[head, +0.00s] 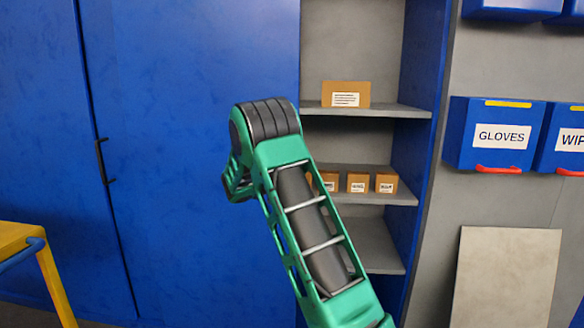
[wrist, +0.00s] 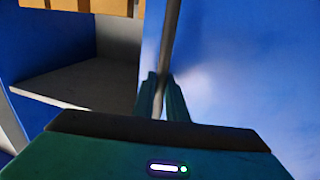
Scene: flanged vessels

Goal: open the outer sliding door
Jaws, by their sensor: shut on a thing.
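The blue sliding door (head: 200,60) fills the middle of the head view, and its right edge borders an open shelf bay. It also shows as a blue face at the right in the wrist view (wrist: 245,65). My gripper (wrist: 160,95) is shut on a thin grey upright bar (wrist: 168,45), apparently the door's handle, near the door's edge. In the head view my green arm hides the gripper and this bar.
The open bay has grey shelves (head: 375,110) with a larger box (head: 358,88) and small brown boxes (head: 358,182). A black handle (head: 102,160) sits by the left door seam. Blue bins (head: 500,135) hang at the right. A yellow frame (head: 45,275) stands lower left.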

